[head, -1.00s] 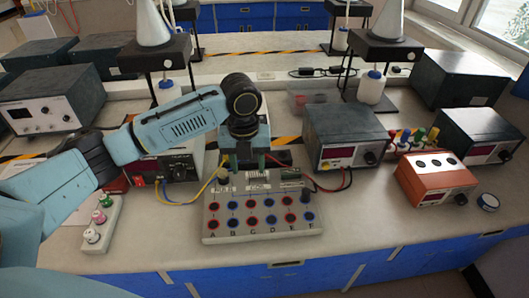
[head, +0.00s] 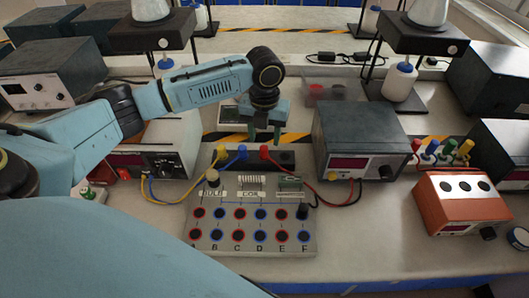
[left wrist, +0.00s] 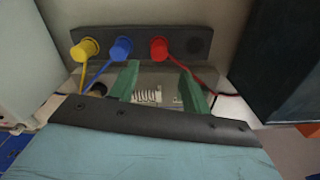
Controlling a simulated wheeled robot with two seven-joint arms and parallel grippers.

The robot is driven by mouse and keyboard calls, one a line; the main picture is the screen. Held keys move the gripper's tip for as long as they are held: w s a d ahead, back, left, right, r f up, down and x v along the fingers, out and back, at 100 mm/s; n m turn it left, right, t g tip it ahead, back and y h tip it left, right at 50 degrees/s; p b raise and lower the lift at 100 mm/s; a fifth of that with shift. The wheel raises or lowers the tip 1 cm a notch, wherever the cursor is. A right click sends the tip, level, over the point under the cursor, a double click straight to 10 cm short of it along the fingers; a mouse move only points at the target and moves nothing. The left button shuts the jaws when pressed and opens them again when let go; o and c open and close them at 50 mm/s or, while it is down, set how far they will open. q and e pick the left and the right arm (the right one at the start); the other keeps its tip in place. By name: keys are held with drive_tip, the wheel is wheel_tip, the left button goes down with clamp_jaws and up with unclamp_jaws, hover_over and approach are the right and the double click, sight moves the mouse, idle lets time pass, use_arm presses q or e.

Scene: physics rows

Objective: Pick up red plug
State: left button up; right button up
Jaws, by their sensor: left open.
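The red plug (head: 264,151) sits in a dark socket strip (head: 286,158) behind the grey board, with a red wire running right from it. The blue plug (head: 242,152) and yellow plug (head: 221,152) stand to its left in the same strip. In the left wrist view the red plug (left wrist: 159,49) is upright, beyond and between my fingertips. My left gripper (head: 264,140) is open and empty, pointing down, with green fingers. It appears above the strip near the red plug, apart from it. My right gripper is not in view.
The grey board (head: 205,238) with lettered sockets lies in front. A dark power supply (head: 362,139) stands close on the right, and a white-topped meter (head: 160,163) on the left. Wires run on both sides. An orange box (head: 460,202) stands farther right.

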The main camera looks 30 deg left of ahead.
sight(264, 147)
use_arm(q)
drive_tip(key=shift+w+f, duration=0.1)
drive_tip(key=shift+f, duration=0.9)
drive_tip(key=shift+a+f, duration=0.1)
drive_tip(key=shift+f, duration=0.25)
drive_tip(key=f, duration=0.2)
drive_tip(key=f+b, duration=0.1)
drive_tip(key=f, duration=0.1)
drive_tip(key=shift+w+a+f, duration=0.1)
drive_tip(key=shift+w+a, duration=0.1)
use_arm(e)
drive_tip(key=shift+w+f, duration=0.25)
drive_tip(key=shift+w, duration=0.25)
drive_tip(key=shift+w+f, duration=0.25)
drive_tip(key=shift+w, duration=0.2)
use_arm(q)
drive_tip(key=shift+c, duration=0.9)
clamp_jaws()
wheel_tip(264, 147, up, 10)
drive_tip(key=shift+r+p, duration=0.1)
drive_tip(key=shift+p, duration=0.7)
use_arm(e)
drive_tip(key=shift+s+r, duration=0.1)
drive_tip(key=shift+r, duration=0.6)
